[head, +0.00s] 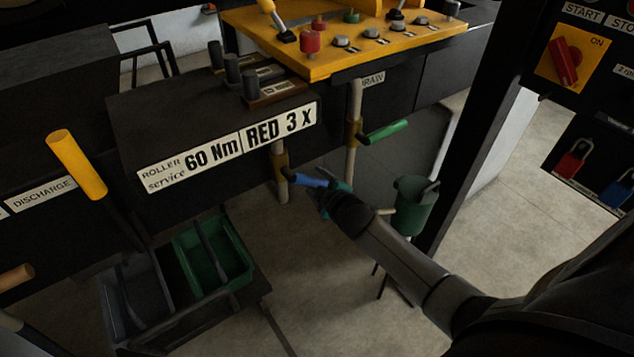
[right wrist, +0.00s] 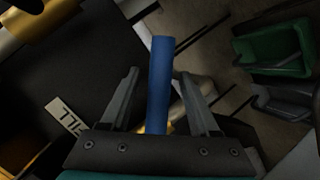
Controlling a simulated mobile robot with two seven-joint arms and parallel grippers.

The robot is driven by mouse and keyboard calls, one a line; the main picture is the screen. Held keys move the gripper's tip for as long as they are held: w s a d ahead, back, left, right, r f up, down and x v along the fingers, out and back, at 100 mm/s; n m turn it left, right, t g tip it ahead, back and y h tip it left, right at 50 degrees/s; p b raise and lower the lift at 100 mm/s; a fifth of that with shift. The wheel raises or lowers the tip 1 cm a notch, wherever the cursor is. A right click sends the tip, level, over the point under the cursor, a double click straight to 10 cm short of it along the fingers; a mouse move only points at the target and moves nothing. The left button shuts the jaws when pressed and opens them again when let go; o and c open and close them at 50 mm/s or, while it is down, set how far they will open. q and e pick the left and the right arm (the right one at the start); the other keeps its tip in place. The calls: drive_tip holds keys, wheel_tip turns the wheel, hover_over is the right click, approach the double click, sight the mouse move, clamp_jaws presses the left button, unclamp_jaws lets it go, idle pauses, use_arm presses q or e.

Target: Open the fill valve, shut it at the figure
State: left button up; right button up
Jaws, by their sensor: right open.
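A blue lever handle (head: 308,180) sticks out sideways from a brass valve body (head: 280,160) on a vertical pipe under the dark cabinet. Its own label does not show, so I cannot read whether it is the fill valve. My right gripper (head: 325,196) is at the free end of this handle. In the right wrist view the blue handle (right wrist: 160,82) stands between the two spread fingers of the gripper (right wrist: 159,88), with a gap on either side. The gripper is open. No gauge or figure for the fill is readable. My left gripper is out of view.
A green lever (head: 385,132) sits on the neighbouring pipe below the DRAIN label (head: 373,79). A yellow lever (head: 77,164) rises at left near the DISCHARGE label (head: 43,193). A green bucket (head: 410,205) stands behind my right arm. A green tray (head: 212,255) is low at left.

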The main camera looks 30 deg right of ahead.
drive_tip(key=p+v, duration=0.2)
drive_tip(key=v, duration=1.3)
drive_tip(key=shift+p, duration=0.35)
drive_tip(key=shift+s, duration=0.1)
